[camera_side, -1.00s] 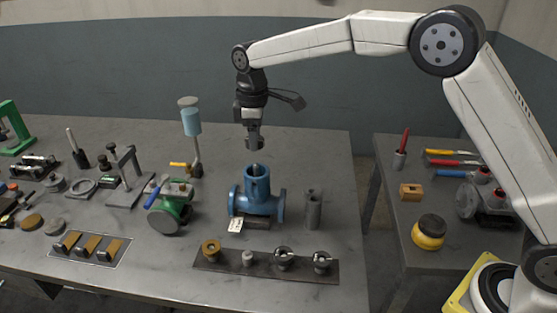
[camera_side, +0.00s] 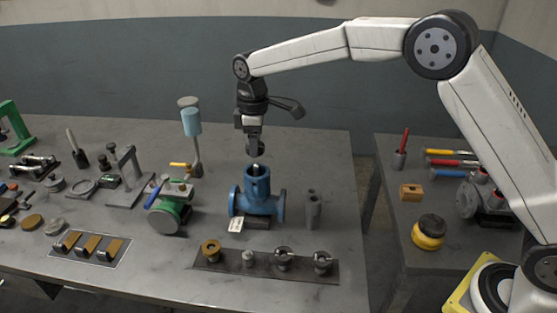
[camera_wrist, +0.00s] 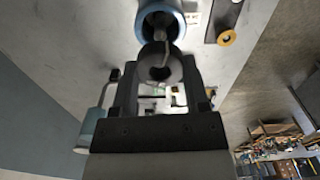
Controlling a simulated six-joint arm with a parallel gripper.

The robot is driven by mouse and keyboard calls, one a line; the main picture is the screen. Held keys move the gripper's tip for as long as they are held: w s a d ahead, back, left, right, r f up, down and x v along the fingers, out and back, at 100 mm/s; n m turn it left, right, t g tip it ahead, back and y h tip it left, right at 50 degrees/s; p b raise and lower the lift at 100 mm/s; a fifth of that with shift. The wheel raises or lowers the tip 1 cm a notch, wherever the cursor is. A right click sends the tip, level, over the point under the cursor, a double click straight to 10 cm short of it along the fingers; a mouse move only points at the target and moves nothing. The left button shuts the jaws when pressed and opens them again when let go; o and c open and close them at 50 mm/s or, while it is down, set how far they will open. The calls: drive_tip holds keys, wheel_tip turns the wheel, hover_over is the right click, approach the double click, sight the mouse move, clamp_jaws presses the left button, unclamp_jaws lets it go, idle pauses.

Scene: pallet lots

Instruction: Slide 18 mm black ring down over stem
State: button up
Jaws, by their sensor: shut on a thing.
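My gripper (camera_side: 254,146) is shut on a dark ring (camera_wrist: 160,67), which sits between the fingertips in the wrist view with its hole showing. In the side view the ring (camera_side: 256,149) is above the blue valve body (camera_side: 257,202), with a small gap to its top. The stem (camera_side: 256,169) pokes up a little inside the open top of the valve body. In the wrist view the stem (camera_wrist: 164,28) stands in the blue bore, just beyond the ring. The ring is apart from the valve body; exact alignment over the stem is hard to tell.
A grey cylinder block (camera_side: 313,209) stands right of the valve body, and a green valve (camera_side: 172,208) stands to its left. A dark strip (camera_side: 220,264) with several small parts lies in front. A lamp-like stand with a light-blue cylinder (camera_side: 192,122) rises at the back left.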

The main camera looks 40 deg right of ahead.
drive_tip(key=shift+f, duration=1.35)
drive_tip(key=shift+f, duration=1.35)
idle(1.0)
drive_tip(key=o, duration=1.3)
drive_tip(key=shift+o, duration=0.2)
drive_tip(key=shift+r, duration=0.2)
drive_tip(key=shift+r, duration=3.35)
